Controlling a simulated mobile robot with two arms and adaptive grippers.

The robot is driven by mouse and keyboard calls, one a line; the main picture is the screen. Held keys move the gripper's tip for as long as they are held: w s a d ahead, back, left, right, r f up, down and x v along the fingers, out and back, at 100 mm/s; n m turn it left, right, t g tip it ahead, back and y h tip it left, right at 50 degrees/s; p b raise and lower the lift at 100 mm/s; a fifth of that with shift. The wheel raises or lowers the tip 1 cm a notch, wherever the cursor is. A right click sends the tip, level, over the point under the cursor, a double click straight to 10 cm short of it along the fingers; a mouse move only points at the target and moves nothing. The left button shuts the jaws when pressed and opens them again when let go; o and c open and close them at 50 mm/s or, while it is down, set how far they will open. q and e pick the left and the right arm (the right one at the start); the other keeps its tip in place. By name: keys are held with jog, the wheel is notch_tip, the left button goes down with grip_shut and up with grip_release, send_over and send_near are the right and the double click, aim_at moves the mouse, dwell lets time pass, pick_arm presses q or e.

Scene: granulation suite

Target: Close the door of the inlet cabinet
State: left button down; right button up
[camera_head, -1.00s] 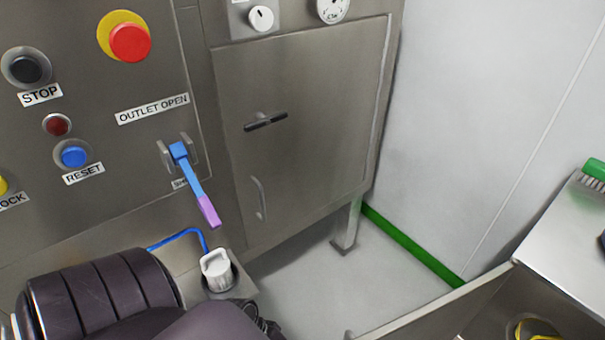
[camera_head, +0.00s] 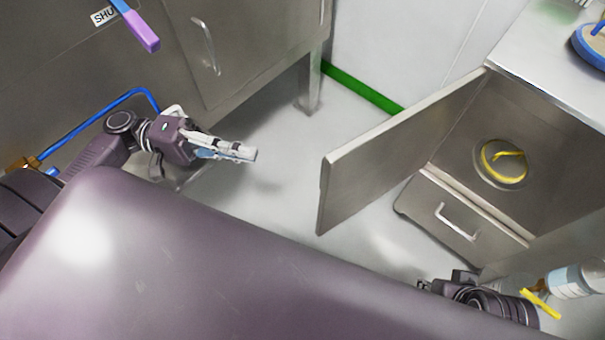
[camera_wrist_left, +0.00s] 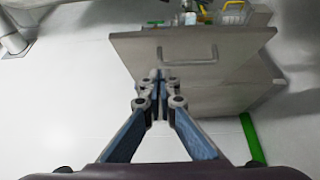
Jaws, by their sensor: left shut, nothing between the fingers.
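The inlet cabinet appears to be the steel cabinet at the right in the head view. Its door (camera_head: 385,160) stands wide open, swung out to the left over the floor. Inside is a round port with a yellow handle (camera_head: 503,163). My left gripper (camera_head: 250,153) is shut and empty, left of the door and apart from it. In the left wrist view, the shut fingers (camera_wrist_left: 157,78) point at a steel panel (camera_wrist_left: 225,52) with a bar handle (camera_wrist_left: 187,60), apparently the door's outer face. My right gripper (camera_head: 430,286) is low at the right, its fingers unclear.
A drawer front with a handle (camera_head: 460,220) is under the cabinet opening. A steel machine cabinet (camera_head: 245,40) stands at the upper left. A clear bottle (camera_head: 575,280) and a yellow object (camera_head: 541,305) are at the lower right. Floor between left gripper and door is free.

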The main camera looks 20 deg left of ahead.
pick_arm(q)
jog(key=d, duration=1.3)
jog(key=shift+s+b, duration=0.3)
jog(key=shift+b, duration=0.05)
